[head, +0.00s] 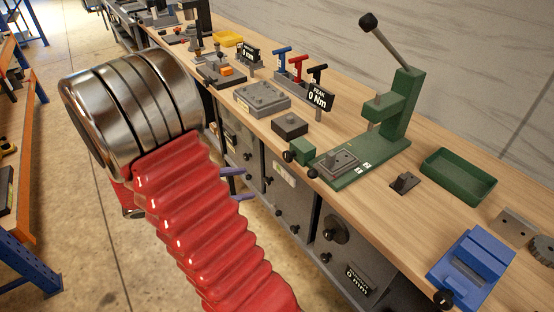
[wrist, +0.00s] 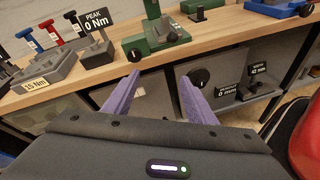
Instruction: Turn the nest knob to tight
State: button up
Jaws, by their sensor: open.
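The green press (head: 395,115) stands on the bench with a grey nest plate (head: 338,163) on its base. A green block (head: 302,150) at the base's front end carries a black knob (head: 288,156), and a second black knob (head: 312,173) sits beside it. Both knobs also show in the wrist view, one at the left (wrist: 135,55) and one at the right (wrist: 172,37). I cannot read which is marked for the nest, nor its setting. My gripper (wrist: 160,77) is open and empty, its purple fingers apart, below the bench edge in front of the press.
A Peak 0 Nm display (head: 319,96) stands behind a dark block (head: 290,125) left of the press. A green tray (head: 458,176) and a blue fixture (head: 470,268) lie right. Cabinet fronts with a large black knob (head: 336,229) are below the worktop.

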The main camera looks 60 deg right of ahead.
aim_at(285, 157)
jog(key=w+d+f+n+h, duration=0.2)
jog(key=d+f+n+h, duration=0.1)
jog(key=d+f, duration=0.1)
jog(key=shift+w+d+n+h, duration=0.3)
jog(key=shift+d+n+h, duration=0.1)
jog(key=shift+d, duration=0.35)
jog(key=shift+r, duration=0.1)
jog(key=x, duration=1.3)
jog(key=shift+s+d, duration=0.2)
jog(key=shift+d, duration=0.15)
jog(key=shift+c, duration=0.2)
